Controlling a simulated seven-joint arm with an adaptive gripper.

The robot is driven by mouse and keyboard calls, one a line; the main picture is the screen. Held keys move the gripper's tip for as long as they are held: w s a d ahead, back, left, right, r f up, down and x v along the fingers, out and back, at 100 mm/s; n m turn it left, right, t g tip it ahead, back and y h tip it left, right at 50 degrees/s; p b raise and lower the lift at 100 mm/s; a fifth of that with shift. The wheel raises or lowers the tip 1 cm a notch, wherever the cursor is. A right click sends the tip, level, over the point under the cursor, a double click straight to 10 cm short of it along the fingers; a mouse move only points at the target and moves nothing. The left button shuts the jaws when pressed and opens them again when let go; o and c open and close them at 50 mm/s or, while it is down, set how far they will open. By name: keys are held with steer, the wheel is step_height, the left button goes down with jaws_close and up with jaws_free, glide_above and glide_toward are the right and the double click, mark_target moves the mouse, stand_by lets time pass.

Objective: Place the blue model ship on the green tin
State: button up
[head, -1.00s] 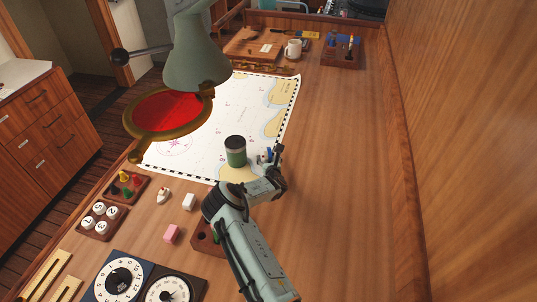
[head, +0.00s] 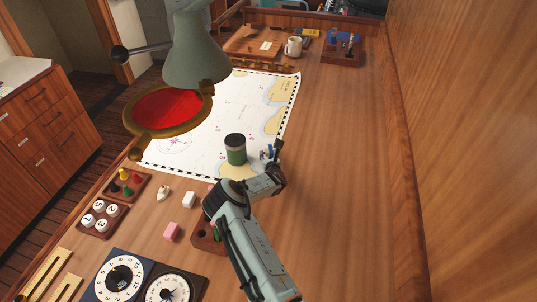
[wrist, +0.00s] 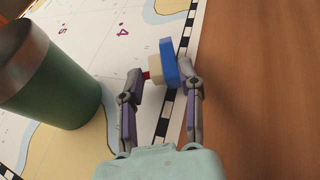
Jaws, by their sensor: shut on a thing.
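The blue model ship (wrist: 168,62), with a cream block and a small red part, is between the fingers of my gripper (wrist: 160,82) in the wrist view. My gripper is shut on it. In the head view the ship (head: 264,154) shows small and partly hidden at the tip of my gripper (head: 272,152). The green tin (head: 236,152) stands upright on the chart, just left of my gripper. The tin (wrist: 60,85) also shows large at the left of the wrist view, apart from the ship. Its top is bare in the head view.
The chart (head: 235,110) lies under the tin. A green lamp (head: 195,55) and a red-glass magnifier (head: 168,110) hang to the left. The desk's right side (head: 345,170) is clear.

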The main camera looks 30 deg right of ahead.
step_height(320, 180, up, 2)
steer(key=shift+r, duration=0.15)
steer(key=s+a+r, duration=0.3)
steer(key=s+r, duration=0.2)
steer(key=s, duration=0.1)
steer(key=s+a+r, duration=0.3)
steer(key=s+r, duration=0.2)
steer(key=s, duration=0.2)
steer(key=w+a+r+m, duration=0.1)
steer(key=w+a+r, duration=0.1)
steer(key=a+r, duration=0.7)
steer(key=s+a+r+m+g+h, duration=0.3)
steer(key=s+r+m+g+h, duration=0.15)
steer(key=s+r, duration=0.5)
steer(key=a+n+t+y, duration=0.3)
steer(key=a+n, duration=0.1)
steer(key=a, duration=0.3)
steer(key=w+d+m+t+y, duration=0.1)
steer(key=w+d+t+y, duration=0.1)
steer(key=d, duration=0.4)
steer(key=w+a+f+m+t+y, duration=0.1)
steer(key=w+a+f+t+y, duration=0.1)
steer(key=w+a+f+y, duration=0.3)
step_height(320, 180, down, 4)
steer(key=w+y, duration=0.1)
steer(key=y, duration=0.2)
steer(key=shift+a+m, duration=0.2)
steer(key=shift+m, duration=0.15)
